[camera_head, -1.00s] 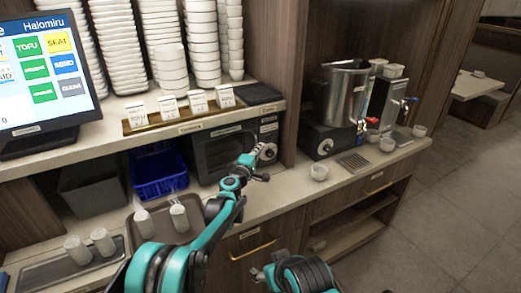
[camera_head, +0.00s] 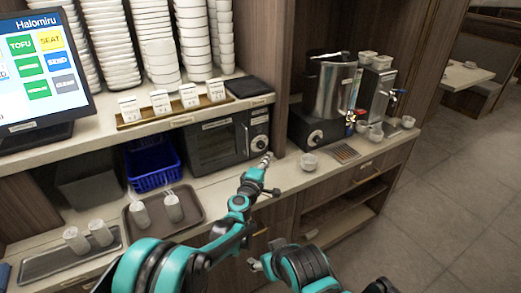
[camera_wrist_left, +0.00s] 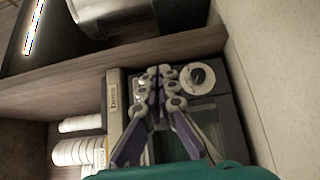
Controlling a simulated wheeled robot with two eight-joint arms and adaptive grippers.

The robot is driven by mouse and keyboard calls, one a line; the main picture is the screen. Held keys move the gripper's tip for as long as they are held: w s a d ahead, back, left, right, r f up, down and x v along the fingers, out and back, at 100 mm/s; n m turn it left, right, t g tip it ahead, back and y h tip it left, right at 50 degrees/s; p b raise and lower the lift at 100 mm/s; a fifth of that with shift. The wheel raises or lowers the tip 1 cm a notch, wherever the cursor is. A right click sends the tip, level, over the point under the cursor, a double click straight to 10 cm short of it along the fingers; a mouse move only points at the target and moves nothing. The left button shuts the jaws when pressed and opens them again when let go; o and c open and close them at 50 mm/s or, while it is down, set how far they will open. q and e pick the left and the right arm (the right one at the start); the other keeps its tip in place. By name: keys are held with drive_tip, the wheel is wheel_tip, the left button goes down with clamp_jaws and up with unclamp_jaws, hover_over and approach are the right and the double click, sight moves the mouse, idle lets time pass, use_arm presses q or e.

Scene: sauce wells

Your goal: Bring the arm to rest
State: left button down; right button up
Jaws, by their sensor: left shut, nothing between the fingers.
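My left gripper (camera_head: 267,157) is at the end of the left arm, which reaches up and right over the counter in the head view. Its tip appears in front of the lower right part of the black microwave (camera_head: 216,140). In the left wrist view the gripper's fingertips (camera_wrist_left: 160,78) meet and hold nothing. The microwave's dial (camera_wrist_left: 197,78) shows just right of them there. My right arm (camera_head: 305,268) shows at the bottom centre, with a small grey part at its left end. I cannot make out its jaws.
A steel urn (camera_head: 331,90) with taps and several cups is farther right. A brown tray (camera_head: 190,222) holds two white containers at left. The floor (camera_head: 450,190) is clear.

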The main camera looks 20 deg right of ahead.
use_arm(q)
drive_tip(key=shift+s, duration=0.25)
drive_tip(key=s+a+r+m+g+y, duration=0.1)
drive_tip(key=s+a+r+m, duration=0.3)
drive_tip(key=a, duration=0.6)
drive_tip(key=s+a+r+m+g+y, duration=0.1)
drive_tip(key=s+a+r+m, duration=0.3)
drive_tip(key=a, duration=0.5)
drive_tip(key=s+a+f+g+y, duration=0.2)
drive_tip(key=s+a+f+y, duration=0.3)
drive_tip(key=s+a, duration=0.7)
drive_tip(key=s+a+f+m+g+y, duration=0.1)
drive_tip(key=s+a+f+y, duration=0.4)
drive_tip(key=s+a, duration=0.7)
drive_tip(key=a+f+g, duration=0.1)
drive_tip(key=a, duration=0.6)
drive_tip(key=shift+s+f, duration=0.15)
drive_tip(key=shift+s, duration=0.15)
